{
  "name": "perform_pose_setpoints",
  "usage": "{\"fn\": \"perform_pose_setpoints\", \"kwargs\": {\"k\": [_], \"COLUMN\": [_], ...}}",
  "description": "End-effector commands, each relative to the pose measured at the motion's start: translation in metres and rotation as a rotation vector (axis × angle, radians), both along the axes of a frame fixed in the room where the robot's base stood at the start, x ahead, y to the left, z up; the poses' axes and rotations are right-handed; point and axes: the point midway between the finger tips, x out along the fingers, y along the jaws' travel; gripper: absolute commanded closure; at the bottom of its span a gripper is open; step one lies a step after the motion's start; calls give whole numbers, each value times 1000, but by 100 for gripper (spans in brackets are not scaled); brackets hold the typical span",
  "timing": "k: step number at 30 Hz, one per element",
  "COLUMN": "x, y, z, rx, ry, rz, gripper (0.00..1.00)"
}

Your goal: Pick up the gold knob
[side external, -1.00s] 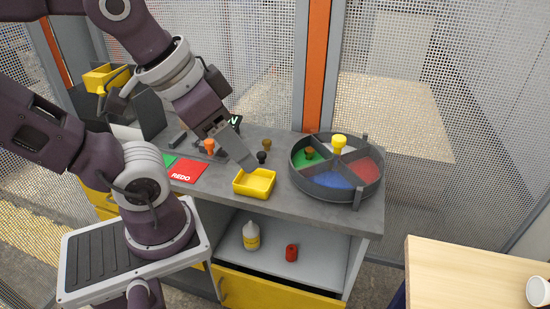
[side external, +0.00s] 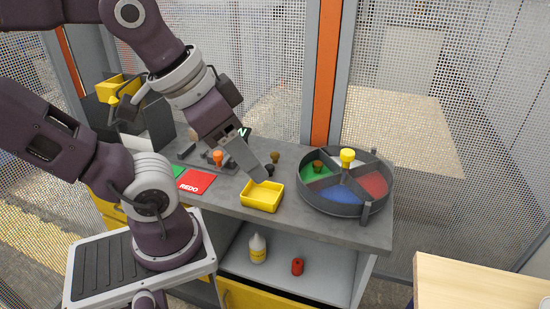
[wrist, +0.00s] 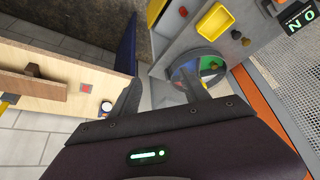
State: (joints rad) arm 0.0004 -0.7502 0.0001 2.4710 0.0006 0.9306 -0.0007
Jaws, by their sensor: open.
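A dark gold knob (side external: 275,157) stands on the grey counter, behind the yellow tray and beside a black knob (side external: 269,169). It also shows in the wrist view (wrist: 246,42) close to the tray. A similar brownish knob (side external: 317,167) stands in the green section of the round divided tray (side external: 332,209). My gripper (side external: 262,177) is above the counter, over the back edge of the yellow tray and close to the two knobs in the picture. In the wrist view its two fingers (wrist: 160,92) are apart with nothing between them.
The yellow tray (side external: 262,207) looks empty. An orange knob (side external: 217,157) and a red REDO card (side external: 195,181) are to its left. A bottle (side external: 257,248) and a red object (side external: 297,266) are on the shelf below.

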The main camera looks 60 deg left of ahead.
Motion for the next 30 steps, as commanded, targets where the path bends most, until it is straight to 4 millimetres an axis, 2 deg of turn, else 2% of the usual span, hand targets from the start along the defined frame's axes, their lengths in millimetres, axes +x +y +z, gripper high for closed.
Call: {"fn": "perform_pose_setpoints", "kwargs": {"k": [4, 8, 12, 16, 19, 21, 24, 30], "x": [2, 54, 103, 136, 151, 157, 165, 176], "y": [1, 59, 124, 191, 235, 256, 277, 293], "z": [50, 26, -10, -45, -54, -51, -37, 6], "rx": [0, 117, 337, 646, 895, 1046, 1232, 1531], "ry": [-10, 32, 103, 230, 350, 433, 546, 769], "rz": [-1, -111, -269, -501, -709, -846, -1026, -1340], "gripper": [46, 46, 46, 46, 46, 46, 46, 46]}}
